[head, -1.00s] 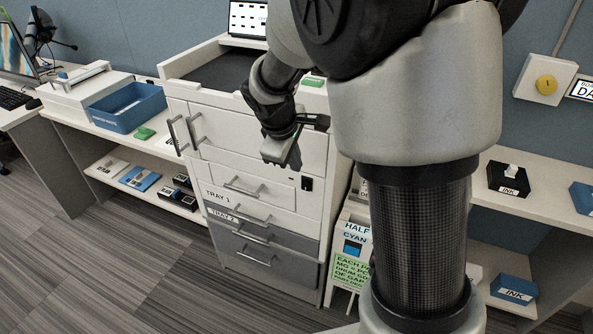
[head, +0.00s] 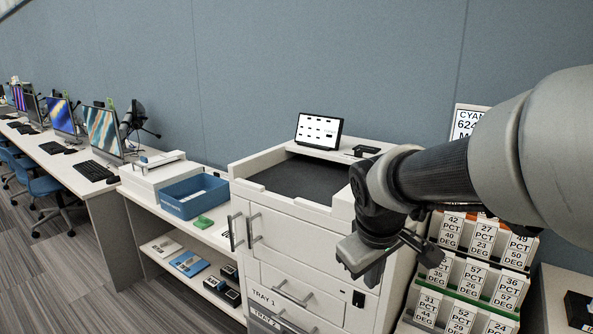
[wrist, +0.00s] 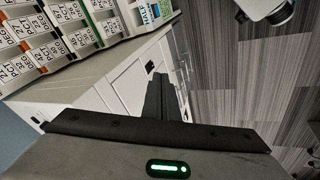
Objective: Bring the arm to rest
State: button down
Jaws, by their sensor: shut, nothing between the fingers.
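My gripper (head: 362,262) hangs in front of the right part of the white printer cabinet (head: 290,235) in the head view, with my arm reaching in from the right. Its fingers are shut together and hold nothing. In the wrist view the shut fingers (wrist: 163,95) point along the cabinet front, with floor to their right. I cannot tell how far the fingertips are from the cabinet face.
A rack of numbered cards (head: 475,265) stands right of the cabinet, below my arm. A small screen (head: 318,131) stands atop the cabinet.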

jog(key=s+r+m+t+y, duration=0.1)
jog(key=s+r+m, duration=0.15)
jog(key=s, duration=0.55)
jog(key=s+r+m+y, duration=0.1)
jog(key=s+m, duration=0.3)
jog(key=s, duration=0.3)
notch_tip(320, 180, up, 15)
jog(key=p, duration=1.4)
jog(key=shift+a+p, duration=0.3)
jog(key=shift+a, duration=0.15)
jog(key=shift+f+n, duration=0.1)
jog(key=shift+n, duration=0.15)
